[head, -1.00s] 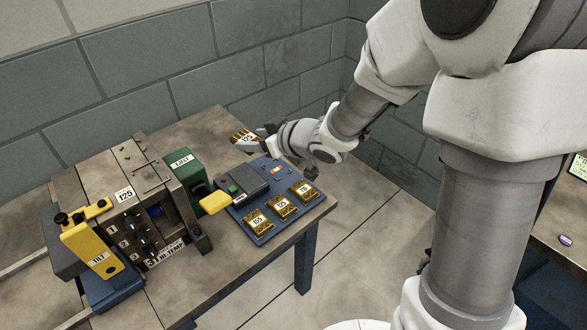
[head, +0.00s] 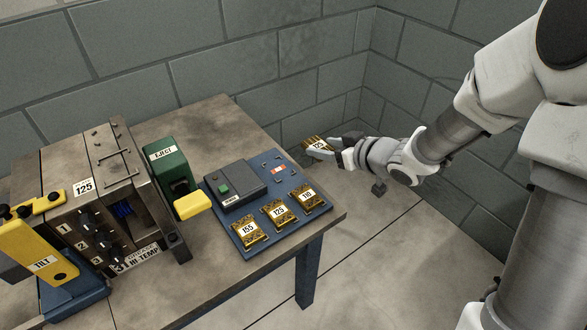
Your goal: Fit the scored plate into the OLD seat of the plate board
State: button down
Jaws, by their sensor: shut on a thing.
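My gripper (head: 338,150) is shut on a gold scored plate (head: 317,144) with a white label that seems to read 125. It holds the plate in the air, past the right back edge of the bench in the picture. The blue plate board (head: 250,211) lies flat on the bench, to the lower left of my gripper and apart from it. Three gold plates sit along its front: 155 (head: 249,232), 125 (head: 278,212) and 110 (head: 307,195). Small fittings and a red-and-white label (head: 279,169) are at its back right. I cannot read which seat is marked OLD.
A dark grey box with a green button (head: 224,189) stands on the board's left part. Left of it are a green EJECT unit with a yellow lever (head: 192,204) and a metal mould machine (head: 110,205). The bench top (head: 215,120) behind is clear.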

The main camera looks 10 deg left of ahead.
jog(key=shift+w+d+f, duration=0.1)
jog(key=shift+w+f, duration=0.05)
jog(key=shift+f, duration=0.05)
jog(key=shift+w+a+f+b, duration=0.1)
jog(key=shift+a+f+b, duration=0.1)
jog(key=shift+f+b, duration=0.1)
jog(key=b, duration=0.5)
send_over(284, 175)
notch_tip(284, 175, down, 6)
jog(key=shift+a+f, duration=0.1)
jog(key=shift+f, duration=0.1)
jog(key=shift+f+b, duration=0.8)
jog(key=shift+f, duration=1.15)
jog(key=shift+f, duration=0.1)
jog(key=shift+f, duration=0.15)
jog(key=shift+c, duration=0.6)
grip_release()
jog(key=shift+f, duration=0.1)
